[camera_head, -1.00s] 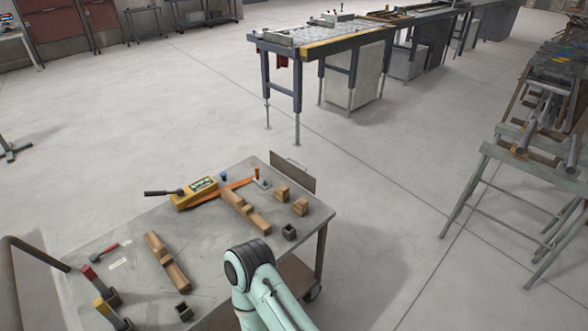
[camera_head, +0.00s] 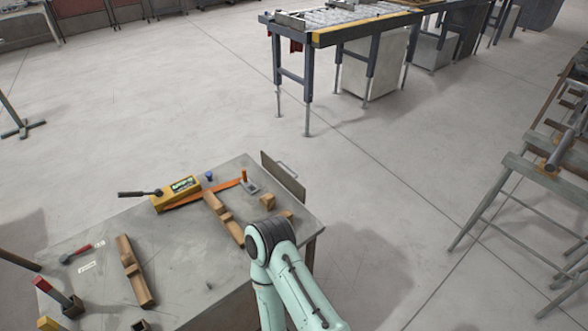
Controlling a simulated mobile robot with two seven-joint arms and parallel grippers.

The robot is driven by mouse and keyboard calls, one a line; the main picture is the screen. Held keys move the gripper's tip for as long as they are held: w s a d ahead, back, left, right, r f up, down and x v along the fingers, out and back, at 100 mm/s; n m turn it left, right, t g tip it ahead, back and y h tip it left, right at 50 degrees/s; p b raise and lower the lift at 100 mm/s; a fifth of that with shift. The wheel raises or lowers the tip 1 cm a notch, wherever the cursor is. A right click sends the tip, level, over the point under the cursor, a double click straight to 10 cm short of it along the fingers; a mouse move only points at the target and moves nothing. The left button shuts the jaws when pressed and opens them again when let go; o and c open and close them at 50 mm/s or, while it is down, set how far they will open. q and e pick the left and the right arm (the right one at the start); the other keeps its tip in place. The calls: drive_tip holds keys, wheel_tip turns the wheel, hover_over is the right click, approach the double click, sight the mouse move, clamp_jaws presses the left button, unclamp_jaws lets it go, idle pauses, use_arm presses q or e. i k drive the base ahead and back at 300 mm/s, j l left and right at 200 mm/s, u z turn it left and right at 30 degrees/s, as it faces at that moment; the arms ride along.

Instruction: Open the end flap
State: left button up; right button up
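The end flap (camera_head: 280,178) is a flat grey-brown panel with a small bar handle. It stands along the far right edge of a grey metal worktable (camera_head: 190,245), rising above the tabletop. A teal arm of mine with a dark joint crosses the table's near right corner, well short of the flap in the picture. Neither gripper shows in this view, so their state is hidden.
A yellow tool with a black handle (camera_head: 175,194), an orange strip and wooden blocks (camera_head: 132,270) lie on the tabletop. A roller table (camera_head: 345,30) stands beyond. Floor past the flap is clear.

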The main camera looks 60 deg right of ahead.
sight(299, 190)
drive_tip(key=k+l, duration=0.1)
drive_tip(key=l, duration=1)
drive_tip(key=k+l, duration=0.1)
drive_tip(key=l, duration=2.05)
drive_tip(key=k+l, duration=0.2)
drive_tip(key=k, duration=0.15)
drive_tip(key=k+l, duration=0.15)
drive_tip(key=k, duration=0.2)
